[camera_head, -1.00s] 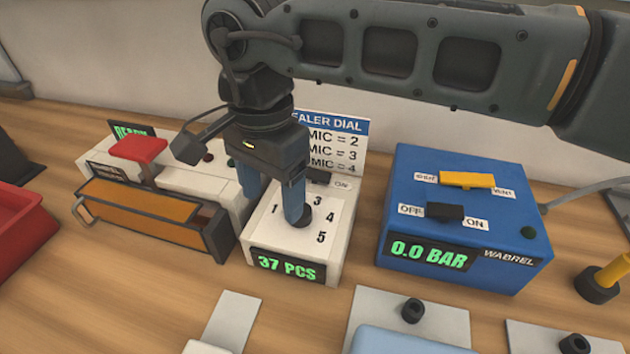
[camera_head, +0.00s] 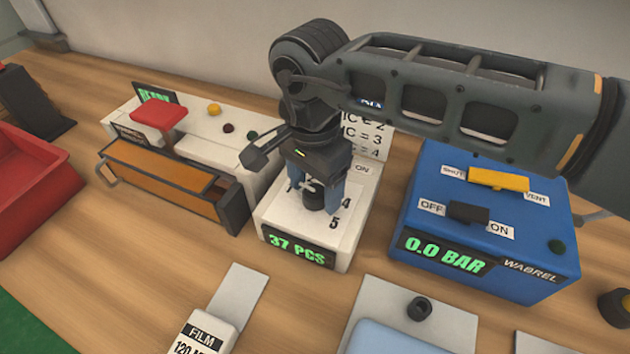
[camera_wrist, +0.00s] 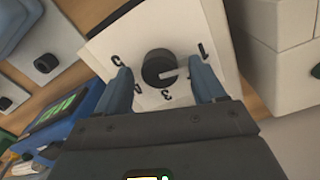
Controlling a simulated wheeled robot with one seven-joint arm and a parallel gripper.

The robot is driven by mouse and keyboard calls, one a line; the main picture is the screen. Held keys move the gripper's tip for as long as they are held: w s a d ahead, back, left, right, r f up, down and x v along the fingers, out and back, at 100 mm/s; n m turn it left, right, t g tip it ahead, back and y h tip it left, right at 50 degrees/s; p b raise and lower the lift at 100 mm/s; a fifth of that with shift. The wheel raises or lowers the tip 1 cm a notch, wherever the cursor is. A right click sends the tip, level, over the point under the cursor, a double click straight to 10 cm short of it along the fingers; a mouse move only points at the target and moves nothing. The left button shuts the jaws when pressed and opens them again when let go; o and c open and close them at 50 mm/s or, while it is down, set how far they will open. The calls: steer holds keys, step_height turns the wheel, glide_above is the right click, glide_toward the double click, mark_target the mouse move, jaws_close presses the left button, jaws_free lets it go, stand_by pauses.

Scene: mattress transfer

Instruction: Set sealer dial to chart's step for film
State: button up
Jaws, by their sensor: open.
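The black sealer dial (camera_head: 314,201) is on a white box (camera_head: 335,250) reading 37 PCS. In the wrist view the dial (camera_wrist: 157,68) has a pale pointer aimed right, below the 1, at the right finger; any number there is hidden. 1, 3, 4 and 5 show around it. My gripper (camera_head: 312,194) is open, its blue fingers on either side of the dial; contact is unclear. The chart (camera_head: 372,142) stands behind, partly hidden by my arm; lines ending in 2, 3 and 4 show. A white film pack (camera_head: 205,338) at the bottom reads FILM 120, cut off by the edge.
An orange-topped unit with a red pad (camera_head: 158,112) stands left of the dial box. A blue box (camera_head: 485,225) reading 0.0 BAR stands to the right. A red tray (camera_head: 30,180) is at far left.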

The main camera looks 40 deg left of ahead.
steer(key=c, duration=1.1)
steer(key=shift+o, duration=0.2)
